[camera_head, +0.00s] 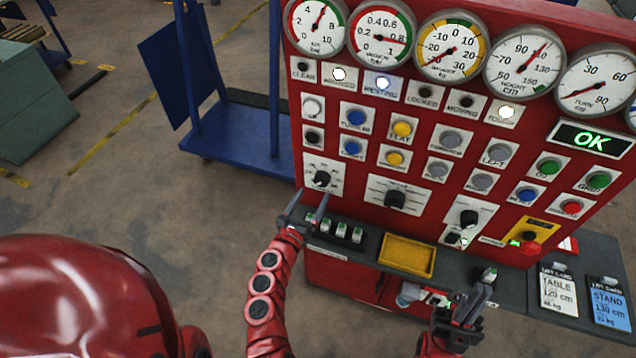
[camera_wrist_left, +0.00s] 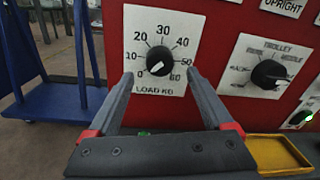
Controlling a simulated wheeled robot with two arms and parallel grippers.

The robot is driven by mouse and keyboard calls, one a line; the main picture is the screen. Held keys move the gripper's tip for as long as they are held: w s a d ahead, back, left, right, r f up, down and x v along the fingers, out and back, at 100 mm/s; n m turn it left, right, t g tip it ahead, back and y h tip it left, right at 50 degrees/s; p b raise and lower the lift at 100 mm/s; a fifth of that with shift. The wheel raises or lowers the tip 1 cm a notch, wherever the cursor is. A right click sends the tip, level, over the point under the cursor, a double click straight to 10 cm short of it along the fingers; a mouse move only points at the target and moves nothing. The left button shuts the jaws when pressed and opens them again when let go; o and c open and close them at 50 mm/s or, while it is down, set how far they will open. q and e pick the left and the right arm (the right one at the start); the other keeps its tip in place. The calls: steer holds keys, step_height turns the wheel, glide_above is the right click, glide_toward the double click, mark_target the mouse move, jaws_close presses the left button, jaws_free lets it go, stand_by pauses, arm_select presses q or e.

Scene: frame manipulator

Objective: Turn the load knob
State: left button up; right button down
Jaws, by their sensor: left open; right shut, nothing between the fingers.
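The load knob (camera_head: 321,178) is a black round knob on a white plate at the lower left of the red panel. In the left wrist view the load knob (camera_wrist_left: 160,61) sits in a dial marked up to 60, labelled LOAD KG. Its white mark points down and left. My left gripper (camera_head: 312,205) is open in front of the plate. In the left wrist view its fingertips (camera_wrist_left: 159,76) stand on either side of the knob, slightly low; I cannot tell whether they touch the panel. My right gripper (camera_head: 480,297) is shut and empty near the ledge at lower right.
The trolley knob (camera_wrist_left: 268,74) is right of the load plate. Several small white-and-green pieces (camera_head: 341,231) and a yellow tray (camera_head: 407,255) are on the dark ledge below. Gauges and buttons cover the panel above. A blue cart (camera_head: 235,135) stands left. The display (camera_head: 591,139) reads OK.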

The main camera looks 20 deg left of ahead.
mark_target(320, 183)
arm_select(q)
steer(key=w, duration=0.4)
steer(key=shift+w+d, duration=0.2)
steer(key=shift+w, duration=0.2)
jaws_close()
